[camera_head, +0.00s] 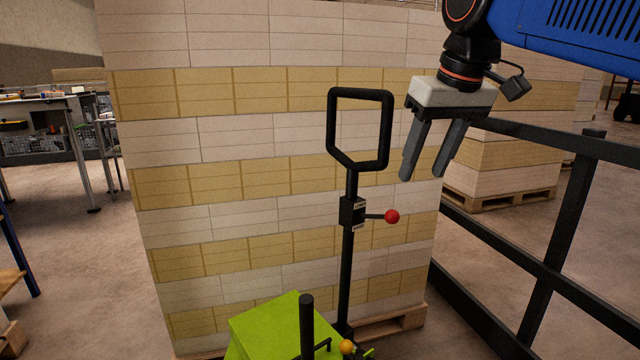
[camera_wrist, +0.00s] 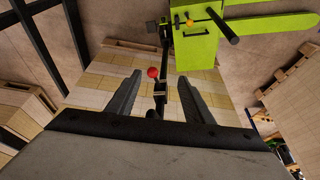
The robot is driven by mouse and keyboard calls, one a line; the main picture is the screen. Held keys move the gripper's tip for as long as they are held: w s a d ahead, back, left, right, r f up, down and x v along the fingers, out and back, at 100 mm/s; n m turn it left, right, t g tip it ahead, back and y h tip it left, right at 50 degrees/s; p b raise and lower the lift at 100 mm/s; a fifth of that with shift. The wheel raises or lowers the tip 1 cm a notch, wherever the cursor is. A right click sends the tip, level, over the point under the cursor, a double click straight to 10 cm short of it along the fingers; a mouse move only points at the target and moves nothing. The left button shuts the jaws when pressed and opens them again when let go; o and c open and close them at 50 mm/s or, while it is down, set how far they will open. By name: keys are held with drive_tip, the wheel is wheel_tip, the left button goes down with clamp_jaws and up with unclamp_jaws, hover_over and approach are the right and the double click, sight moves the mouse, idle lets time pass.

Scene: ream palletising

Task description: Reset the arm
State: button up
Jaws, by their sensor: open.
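My gripper (camera_head: 422,176) hangs from my blue arm at the upper right of the head view, with its two grey fingers pointing down and spread apart. Nothing is between the fingers. In the wrist view the fingers (camera_wrist: 157,95) also show apart, with the pallet jack's black handle seen beyond them. The gripper is in front of a tall stack of reams (camera_head: 240,140) in white and yellow layers. I cannot tell its exact distance from the stack.
A green pallet jack (camera_head: 270,325) with a black loop handle (camera_head: 349,180) and red knob (camera_head: 392,216) stands before the stack. A black railing (camera_head: 560,235) runs along the right. Another loaded pallet (camera_head: 500,200) stands behind it. A table (camera_head: 40,103) is at the far left.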

drive_tip(key=s+d+f+m, duration=0.1)
drive_tip(key=s+d+f, duration=0.2)
drive_tip(key=f, duration=0.7)
drive_tip(key=s+d+f+m, duration=0.1)
drive_tip(key=s+d+f, duration=0.3)
drive_tip(key=s+f, duration=0.3)
drive_tip(key=s+d+f+m+t+h, duration=0.1)
drive_tip(key=s+d+f, duration=0.2)
drive_tip(key=f, duration=1.2)
drive_tip(key=s, duration=0.3)
drive_tip(key=shift+d+m, duration=0.3)
drive_tip(key=shift+d, duration=0.05)
